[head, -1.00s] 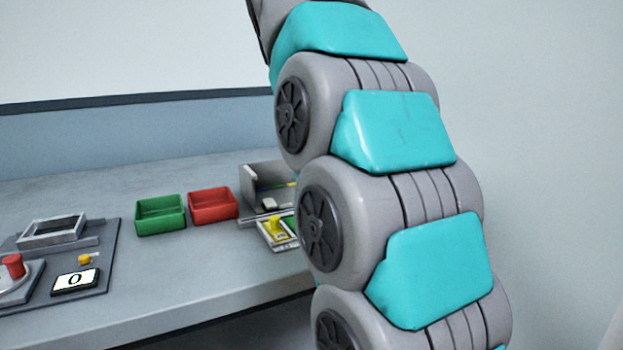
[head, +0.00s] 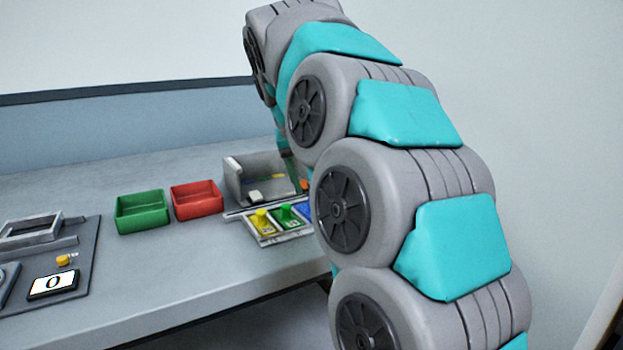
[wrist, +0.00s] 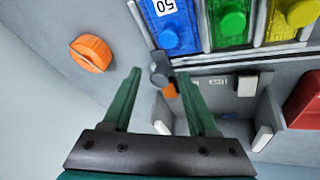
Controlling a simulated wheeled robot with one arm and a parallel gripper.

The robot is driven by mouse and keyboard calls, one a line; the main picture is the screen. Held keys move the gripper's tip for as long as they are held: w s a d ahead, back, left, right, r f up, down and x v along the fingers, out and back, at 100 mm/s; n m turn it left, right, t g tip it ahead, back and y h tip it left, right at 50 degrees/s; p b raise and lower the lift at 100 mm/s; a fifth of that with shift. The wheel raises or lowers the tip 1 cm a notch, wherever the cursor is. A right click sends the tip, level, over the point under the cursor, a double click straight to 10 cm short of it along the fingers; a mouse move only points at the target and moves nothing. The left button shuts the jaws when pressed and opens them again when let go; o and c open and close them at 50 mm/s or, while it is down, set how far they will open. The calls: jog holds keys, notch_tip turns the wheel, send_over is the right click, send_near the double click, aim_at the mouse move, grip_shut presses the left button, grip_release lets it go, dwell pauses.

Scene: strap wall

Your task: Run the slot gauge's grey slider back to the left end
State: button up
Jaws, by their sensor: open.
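A dark grey slider block (wrist: 159,68) shows in the wrist view, at the left end of a thin pale rail (wrist: 240,57) that I take for the slot gauge. An orange piece (wrist: 169,91) sits just below it. My gripper (wrist: 160,73) is open, its two green fingers apart, with the slider in the picture between the fingertips. I cannot tell whether either finger touches it. In the head view the rail (head: 237,213) runs in front of a grey open box (head: 235,179); its right part and most of my gripper are hidden by my arm.
Yellow (head: 262,222), green (head: 288,219) and blue (wrist: 171,27) plates lie along the rail. Red (head: 197,200) and green (head: 142,211) bins stand left of the box. An orange knob (wrist: 90,53) lies left in the wrist view. The bench front is clear.

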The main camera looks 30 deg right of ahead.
jog(key=shift+f, duration=0.1)
jog(key=shift+c, duration=0.4)
grip_shut()
jog(key=shift+w, duration=0.1)
dwell(0.9)
